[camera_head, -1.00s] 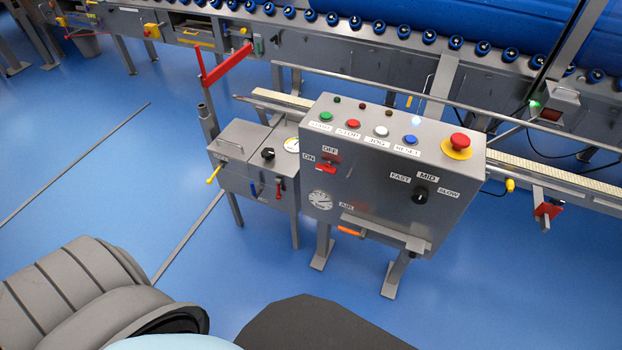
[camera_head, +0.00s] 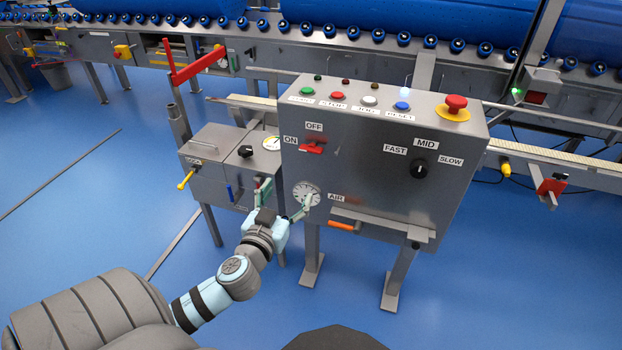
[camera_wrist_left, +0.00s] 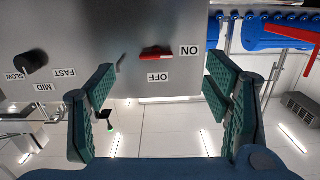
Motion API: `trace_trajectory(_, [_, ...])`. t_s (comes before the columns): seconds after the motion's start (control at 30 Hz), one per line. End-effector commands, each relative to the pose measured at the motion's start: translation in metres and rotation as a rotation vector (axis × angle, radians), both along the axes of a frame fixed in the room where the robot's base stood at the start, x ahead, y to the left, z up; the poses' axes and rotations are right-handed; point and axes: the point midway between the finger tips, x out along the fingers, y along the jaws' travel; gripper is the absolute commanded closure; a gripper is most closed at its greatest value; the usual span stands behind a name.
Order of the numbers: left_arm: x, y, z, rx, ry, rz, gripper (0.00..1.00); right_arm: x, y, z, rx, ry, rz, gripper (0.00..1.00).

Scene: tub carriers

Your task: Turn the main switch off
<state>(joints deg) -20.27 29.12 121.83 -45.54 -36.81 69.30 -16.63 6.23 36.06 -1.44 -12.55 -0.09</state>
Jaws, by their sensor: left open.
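The main switch (camera_head: 312,148) is a red handle on the front of the grey control box (camera_head: 385,160), with an ON label at its left and an OFF label above. The handle lies about level, pointing towards ON. My left gripper (camera_head: 285,200) is open and empty in front of the box, below the switch and before the air gauge (camera_head: 307,192). In the left wrist view, where the labels appear upside down, the switch (camera_wrist_left: 157,53) shows between the two spread green fingers of the gripper (camera_wrist_left: 160,75), apart from both. My right gripper is out of view.
A red emergency button (camera_head: 456,104) and several coloured buttons sit on the box top. A smaller grey box (camera_head: 215,150) with a yellow lever (camera_head: 186,179) stands at the left.

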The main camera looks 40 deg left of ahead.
Motion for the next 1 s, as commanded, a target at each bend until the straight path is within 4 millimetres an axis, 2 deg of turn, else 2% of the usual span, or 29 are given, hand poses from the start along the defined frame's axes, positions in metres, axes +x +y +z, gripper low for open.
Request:
trace_trajectory(0.03, [0.001,-0.004,0.012,-0.007,-0.049,-0.008,0.29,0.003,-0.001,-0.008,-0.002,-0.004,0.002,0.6])
trace_trajectory(0.13, [0.011,-0.003,0.026,-0.015,-0.081,-0.011,0.29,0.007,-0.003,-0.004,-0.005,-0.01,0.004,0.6])
trace_trajectory(0.27, [0.039,0.008,0.027,-0.017,-0.079,-0.009,0.29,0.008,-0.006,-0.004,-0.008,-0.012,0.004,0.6])
trace_trajectory(0.5, [0.104,0.03,0.026,-0.018,-0.076,-0.01,0.29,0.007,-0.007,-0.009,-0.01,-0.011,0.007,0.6])
trace_trajectory(0.6, [0.121,0.036,0.026,-0.018,-0.075,-0.011,0.29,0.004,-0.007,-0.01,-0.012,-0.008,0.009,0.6])
trace_trajectory(0.8, [0.135,0.041,0.026,-0.017,-0.074,-0.012,0.29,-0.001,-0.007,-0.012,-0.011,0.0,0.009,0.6])
trace_trajectory(1.0, [0.136,0.041,0.026,-0.017,-0.074,-0.013,0.29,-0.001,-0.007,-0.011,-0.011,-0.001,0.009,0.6])
